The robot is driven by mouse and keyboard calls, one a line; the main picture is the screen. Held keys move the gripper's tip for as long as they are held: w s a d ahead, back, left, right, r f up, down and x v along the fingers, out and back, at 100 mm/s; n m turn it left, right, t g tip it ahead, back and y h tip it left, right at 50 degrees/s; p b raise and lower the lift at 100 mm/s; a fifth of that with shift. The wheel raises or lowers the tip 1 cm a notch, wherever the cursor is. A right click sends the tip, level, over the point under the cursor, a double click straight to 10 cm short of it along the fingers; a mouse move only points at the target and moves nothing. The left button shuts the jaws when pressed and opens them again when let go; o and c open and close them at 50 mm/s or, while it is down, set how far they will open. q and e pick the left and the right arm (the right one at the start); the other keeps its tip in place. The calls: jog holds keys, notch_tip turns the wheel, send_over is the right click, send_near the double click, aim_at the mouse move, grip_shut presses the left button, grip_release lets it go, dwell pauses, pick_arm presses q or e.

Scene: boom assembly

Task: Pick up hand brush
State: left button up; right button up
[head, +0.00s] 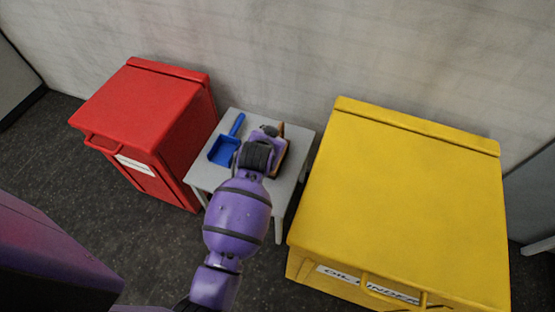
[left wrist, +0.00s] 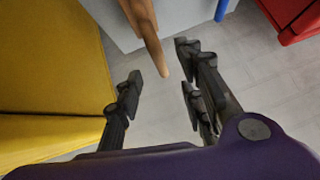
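The hand brush (head: 281,130) lies on the small grey table and is partly hidden behind my left arm in the head view. Its brown wooden handle (left wrist: 148,35) shows in the left wrist view, with the end pointing toward the space between my fingers. My left gripper (left wrist: 160,82) is open, with the handle's end between its spread fingertips and no visible contact. In the head view the left gripper (head: 268,131) is over the table, largely hidden by its own wrist. My right gripper is not in view.
A blue dustpan (head: 224,150) lies on the grey table (head: 204,175), left of the brush. A red bin (head: 150,105) stands left of the table and a large yellow bin (head: 400,200) stands right. A wall (head: 280,50) is behind.

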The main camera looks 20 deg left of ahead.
pick_arm(q)
jog(key=x, duration=0.2)
jog(key=b+x, duration=0.1)
jog(key=x, duration=0.4)
jog(key=shift+w+d+r+b, duration=0.15)
jog(key=shift+w+r+b, duration=0.15)
jog(key=shift+w, duration=0.1)
jog(key=shift+w+f, duration=0.3)
jog(key=shift+w, duration=0.1)
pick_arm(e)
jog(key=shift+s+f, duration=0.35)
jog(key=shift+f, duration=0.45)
pick_arm(q)
grip_shut()
jog(key=shift+r, duration=0.1)
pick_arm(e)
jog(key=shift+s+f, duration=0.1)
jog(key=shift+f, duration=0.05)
